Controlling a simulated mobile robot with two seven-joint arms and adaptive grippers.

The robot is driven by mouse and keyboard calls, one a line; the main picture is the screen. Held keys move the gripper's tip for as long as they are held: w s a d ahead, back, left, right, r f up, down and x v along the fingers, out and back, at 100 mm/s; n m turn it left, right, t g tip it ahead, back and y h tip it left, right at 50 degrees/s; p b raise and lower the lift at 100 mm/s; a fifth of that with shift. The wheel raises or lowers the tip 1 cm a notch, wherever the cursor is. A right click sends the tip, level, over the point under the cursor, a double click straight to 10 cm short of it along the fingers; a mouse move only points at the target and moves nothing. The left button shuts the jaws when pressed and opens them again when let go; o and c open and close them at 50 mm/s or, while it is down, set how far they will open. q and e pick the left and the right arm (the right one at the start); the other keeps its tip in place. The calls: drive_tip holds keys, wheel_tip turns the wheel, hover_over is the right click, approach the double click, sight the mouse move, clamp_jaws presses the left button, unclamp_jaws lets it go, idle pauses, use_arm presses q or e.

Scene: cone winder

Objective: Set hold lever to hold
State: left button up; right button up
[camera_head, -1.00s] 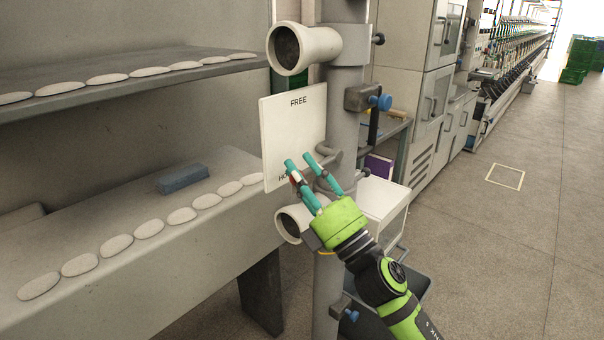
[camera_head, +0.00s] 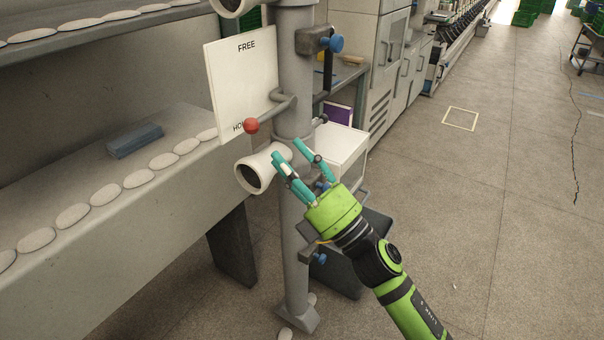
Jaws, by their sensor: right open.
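The hold lever is a grey bent rod with a red ball knob (camera_head: 251,126), mounted on the grey post (camera_head: 294,65). Its knob stands in front of the lower part of a white plate (camera_head: 240,85). The plate reads FREE at the top; the label at the bottom, beside the knob, is partly covered and shows "HO". My right gripper (camera_head: 287,150), with teal fingers and a green body, is open and empty. It is below and to the right of the knob in the picture, apart from it, in front of the post. My left gripper is not in view.
A white tube (camera_head: 263,168) sticks out below the plate, close to my right fingers. A blue clamp knob (camera_head: 336,44) is higher on the post. Grey shelves with pale oval pads (camera_head: 135,179) lie left. The floor (camera_head: 490,215) at right is open.

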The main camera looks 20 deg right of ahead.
drive_tip(key=shift+v, duration=1.6)
drive_tip(key=w+d+f+m+g+h+p, duration=0.1)
drive_tip(key=w+d+f+m+h, duration=0.25)
drive_tip(key=f, duration=0.65)
drive_tip(key=w+d+f+m+g+h+p, duration=0.1)
drive_tip(key=w+f+m+h+p, duration=0.1)
drive_tip(key=f+m+h, duration=0.55)
drive_tip(key=s+d+f+m+g+p, duration=0.1)
drive_tip(key=s+f+m+g, duration=0.15)
drive_tip(key=f, duration=0.75)
drive_tip(key=s+d+f+m+g, duration=0.1)
drive_tip(key=s+f+g, duration=0.2)
drive_tip(key=f, duration=0.7)
drive_tip(key=s+d+f+m+g+h+p, duration=0.15)
drive_tip(key=s+f+m+g, duration=0.4)
drive_tip(key=s+f, duration=1.25)
drive_tip(key=s+f+g+p, duration=0.1)
drive_tip(key=s+f+g, duration=0.2)
drive_tip(key=s, duration=0.8)
drive_tip(key=s+a+f+m+g+p, duration=0.1)
drive_tip(key=s+f+g, duration=0.2)
drive_tip(key=s, duration=0.8)
drive_tip(key=shift+s+f+m+g+h, duration=0.3)
drive_tip(key=shift+f+g+h, duration=0.1)
drive_tip(key=shift+g, duration=0.1)
